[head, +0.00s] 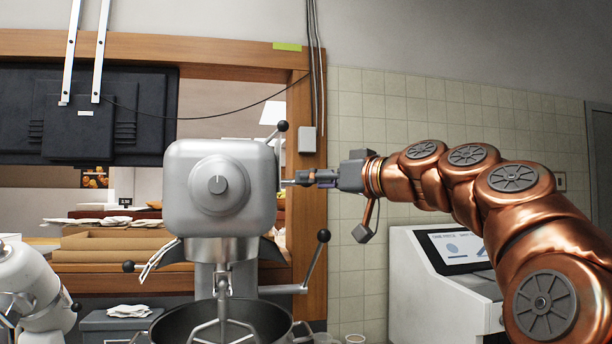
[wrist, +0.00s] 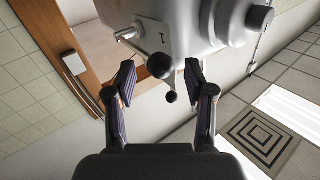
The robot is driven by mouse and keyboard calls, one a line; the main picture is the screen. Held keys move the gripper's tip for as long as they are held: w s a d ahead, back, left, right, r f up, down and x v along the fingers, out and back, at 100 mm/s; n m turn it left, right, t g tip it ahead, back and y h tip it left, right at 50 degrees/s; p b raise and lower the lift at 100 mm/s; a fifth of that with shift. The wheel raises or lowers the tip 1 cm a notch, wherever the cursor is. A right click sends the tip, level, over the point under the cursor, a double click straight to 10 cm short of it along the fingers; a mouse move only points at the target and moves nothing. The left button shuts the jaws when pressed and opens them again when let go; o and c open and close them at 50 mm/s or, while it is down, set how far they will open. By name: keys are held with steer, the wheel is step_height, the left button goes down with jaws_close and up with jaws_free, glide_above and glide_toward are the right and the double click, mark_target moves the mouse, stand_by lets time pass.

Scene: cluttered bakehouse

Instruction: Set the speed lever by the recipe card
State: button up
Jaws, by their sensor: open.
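A silver mixer (head: 218,190) stands in the middle of the head view, with a round dial on its front. One lever with a black ball knob (head: 282,127) rises at the top right of its head. Another lever with a black ball (head: 323,236) slants up lower down on the right. My gripper (head: 296,180) is at the right side of the mixer head. In the wrist view my gripper (wrist: 160,77) is open, with a black ball knob (wrist: 159,65) between or just beyond its fingertips; contact cannot be told. I cannot make out a recipe card.
A steel bowl (head: 225,325) sits under the mixer head. A white machine with a screen (head: 458,248) stands right, beneath my arm. A wooden frame post (head: 314,250) rises behind my gripper. A green note (head: 287,46) is on the frame.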

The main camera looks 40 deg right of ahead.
steer(key=shift+w+a, duration=0.15)
steer(key=shift+w, duration=0.6)
steer(key=shift+w+a, duration=0.15)
steer(key=shift+w, duration=0.55)
jaws_close()
